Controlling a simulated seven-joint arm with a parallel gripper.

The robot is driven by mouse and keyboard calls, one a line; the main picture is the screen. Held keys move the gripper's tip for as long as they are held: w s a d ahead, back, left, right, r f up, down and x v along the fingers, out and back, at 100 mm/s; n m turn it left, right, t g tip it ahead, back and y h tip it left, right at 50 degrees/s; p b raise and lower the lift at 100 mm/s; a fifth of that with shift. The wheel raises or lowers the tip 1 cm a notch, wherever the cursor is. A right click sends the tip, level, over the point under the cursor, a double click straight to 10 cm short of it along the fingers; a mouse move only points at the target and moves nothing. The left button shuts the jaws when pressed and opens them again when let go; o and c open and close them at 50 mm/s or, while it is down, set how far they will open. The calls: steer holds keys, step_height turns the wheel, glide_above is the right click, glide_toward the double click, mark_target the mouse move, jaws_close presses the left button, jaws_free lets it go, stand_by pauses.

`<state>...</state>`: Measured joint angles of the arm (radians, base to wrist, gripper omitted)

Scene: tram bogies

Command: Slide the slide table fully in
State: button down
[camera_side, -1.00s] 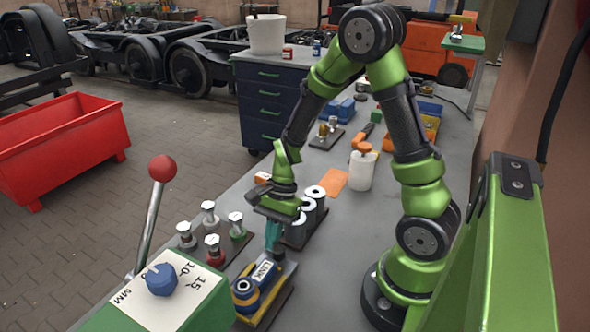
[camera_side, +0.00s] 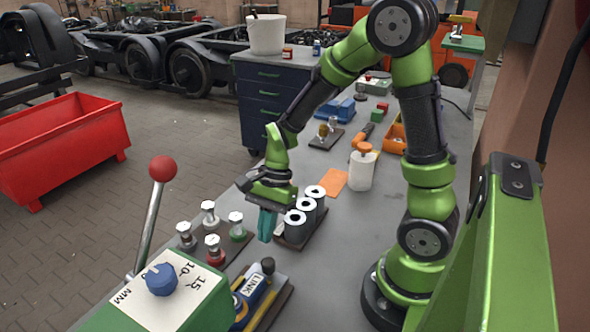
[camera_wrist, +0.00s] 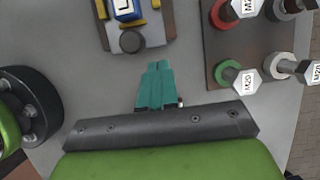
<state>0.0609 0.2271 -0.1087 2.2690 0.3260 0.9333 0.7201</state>
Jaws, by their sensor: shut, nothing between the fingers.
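The slide table is a blue block marked LINK (camera_side: 258,287) with a dark round knob (camera_side: 267,265), on a brown base with yellow rails (camera_side: 282,298) at the bottom of the side view. In the wrist view the blue block (camera_wrist: 125,9) is cut off by the top edge; its dark knob (camera_wrist: 131,41) faces my fingers. My gripper (camera_side: 265,238) has its teal fingers together and empty. It is above the bench, beyond the knob and apart from it. The fingers also show in the wrist view (camera_wrist: 157,66). The block's near end is partly hidden by the green box.
A plate of labelled bolts (camera_side: 213,242) stands left of my gripper. A rack of grey cylinders (camera_side: 305,212) stands close on its right. A green box with a blue dial (camera_side: 161,280) and a red-knobbed lever (camera_side: 163,169) are front left.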

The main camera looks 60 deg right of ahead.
mark_target(235, 288)
steer(key=d+r, duration=0.4)
steer(key=d, duration=0.2)
steer(key=x, duration=0.8)
steer(key=shift+f, duration=0.35)
steer(key=a, duration=0.3)
steer(key=shift+w+a+f, duration=0.1)
steer(key=shift+a+f, duration=0.05)
steer(key=shift+f, duration=0.15)
steer(key=shift+a, duration=0.5)
steer(key=a, duration=1)
steer(key=shift+a, duration=0.1)
